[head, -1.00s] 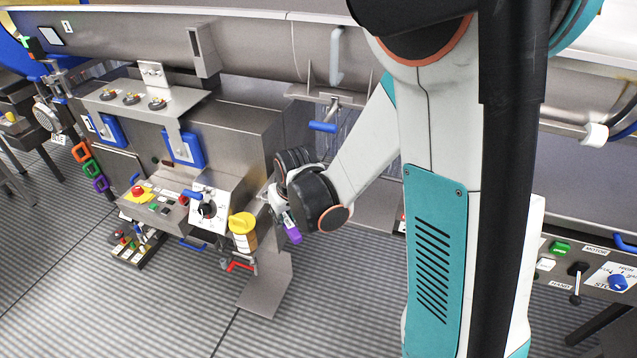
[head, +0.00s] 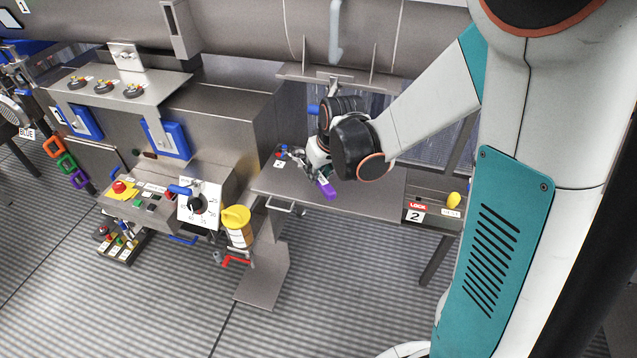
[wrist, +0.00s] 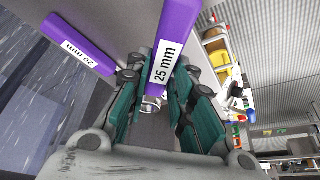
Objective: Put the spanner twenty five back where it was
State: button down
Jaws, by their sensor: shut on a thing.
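My gripper (head: 308,166) is over the grey metal table in the head view. It is shut on a spanner with a purple handle (head: 326,188), which sticks out toward the camera. In the wrist view the purple handle marked 25 mm (wrist: 172,45) stands between the teal finger pads of my gripper (wrist: 155,105). A second purple handle, marked 20 mm (wrist: 75,42), is to its left, apart from my gripper. The far end of the held spanner is mostly hidden by the fingers. I cannot tell whether it touches the table.
The grey table (head: 375,200) has bare room to the right of my gripper. Small red and blue items (head: 281,151) are at its left back corner. A yellow-capped container (head: 237,222) and a control panel (head: 150,195) stand left. A LOCK 2 label (head: 418,210) is right.

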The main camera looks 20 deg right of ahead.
jog(key=shift+f+b, duration=0.6)
jog(key=shift+f, duration=1.15)
jog(key=shift+f, duration=0.1)
jog(key=shift+f+b, duration=0.45)
jog(key=shift+b, duration=0.1)
jog(key=c, duration=1.4)
grip_release()
jog(key=shift+r, duration=0.1)
